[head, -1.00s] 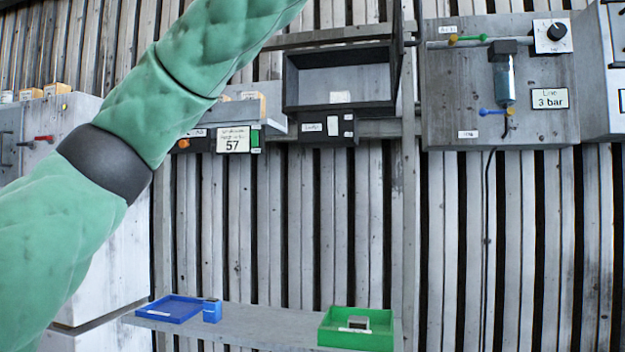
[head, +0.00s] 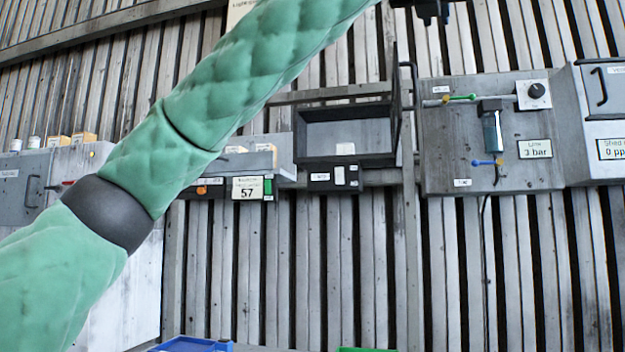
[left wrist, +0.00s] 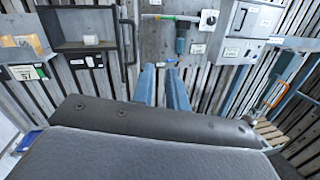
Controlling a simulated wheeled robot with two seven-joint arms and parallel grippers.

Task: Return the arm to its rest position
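My left arm, in a green quilted sleeve, crosses the head view from lower left to the top. A dark part of my left gripper (head: 430,10) shows at the top edge, cut off by the frame. In the left wrist view the two blue-grey fingers of my left gripper (left wrist: 164,88) stand apart with nothing seen between them. They point toward the wall panel with the 3 bar sign (left wrist: 170,40), which is some way off. That panel also shows at the right in the head view (head: 450,140). My right gripper is in neither view.
An open black box (head: 345,136) is on the slatted wall, with a unit marked 57 (head: 246,187) left of it. A grey cabinet (head: 598,115) adjoins the panel. A blue tray (head: 185,345) and green tray (head: 366,349) barely show below. An orange handle (left wrist: 277,95) is at the wrist view's right.

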